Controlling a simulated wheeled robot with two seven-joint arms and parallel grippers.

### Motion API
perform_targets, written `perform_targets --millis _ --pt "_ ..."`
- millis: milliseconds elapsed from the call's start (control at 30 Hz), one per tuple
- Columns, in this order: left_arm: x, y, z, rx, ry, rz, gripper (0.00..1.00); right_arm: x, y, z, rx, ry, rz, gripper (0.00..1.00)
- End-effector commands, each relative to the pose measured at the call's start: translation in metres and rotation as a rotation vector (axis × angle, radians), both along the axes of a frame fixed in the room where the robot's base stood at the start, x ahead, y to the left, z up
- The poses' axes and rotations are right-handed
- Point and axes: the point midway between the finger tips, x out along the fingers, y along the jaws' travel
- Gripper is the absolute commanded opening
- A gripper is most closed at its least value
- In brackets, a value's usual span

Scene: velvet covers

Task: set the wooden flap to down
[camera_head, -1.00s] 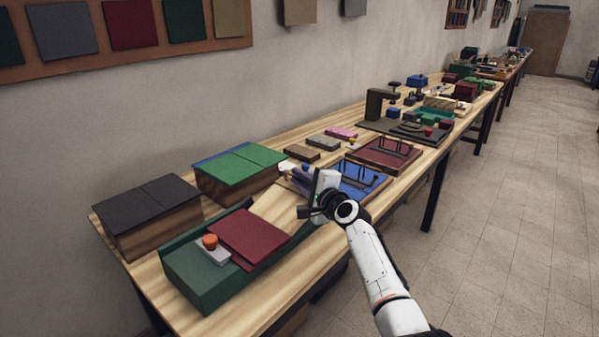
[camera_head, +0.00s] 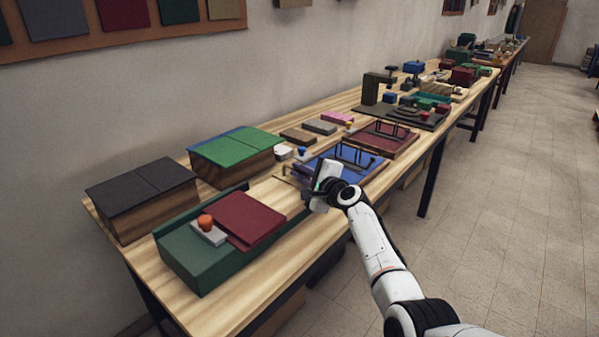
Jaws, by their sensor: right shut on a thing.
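A light wood surface (camera_head: 272,192), which looks like the wooden flap, lies beyond the dark red panel (camera_head: 242,219) of the green base (camera_head: 190,262). It blends with the tabletop, so its edges and exact tilt are hard to tell; it looks low and nearly flat. My right gripper (camera_head: 308,190) is low at the right of this wood, in front of the blue board. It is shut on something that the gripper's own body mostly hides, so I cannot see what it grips. My left gripper is not in view.
An orange knob (camera_head: 206,222) stands on the green base. Green-lidded (camera_head: 238,147) and black-lidded (camera_head: 140,187) boxes stand behind. The blue board (camera_head: 352,168) and red board (camera_head: 385,141) with upright bars lie just beyond my gripper. Floor at right is clear.

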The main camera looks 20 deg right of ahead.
Motion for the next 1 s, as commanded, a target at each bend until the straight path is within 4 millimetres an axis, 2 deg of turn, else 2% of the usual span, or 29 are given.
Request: perform_targets --millis 100,133,233,533,667,1000 --pt "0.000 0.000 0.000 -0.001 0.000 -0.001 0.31 0.000 -0.002 0.000 0.000 0.000 -0.005 0.00" --pt "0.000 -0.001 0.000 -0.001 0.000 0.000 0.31 0.000 -0.002 0.000 0.000 0.000 -0.005 0.13" --pt "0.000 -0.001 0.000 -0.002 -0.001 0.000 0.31 0.000 -0.002 -0.001 0.000 0.001 -0.004 0.29" --pt "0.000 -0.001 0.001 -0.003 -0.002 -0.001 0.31 -0.001 -0.001 0.000 0.001 0.001 -0.002 0.29" --pt "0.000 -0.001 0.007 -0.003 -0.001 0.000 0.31 -0.007 -0.002 0.002 -0.001 0.001 -0.002 0.29" --pt "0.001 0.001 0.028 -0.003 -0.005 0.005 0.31 -0.056 -0.008 0.012 -0.002 0.001 -0.003 0.29"
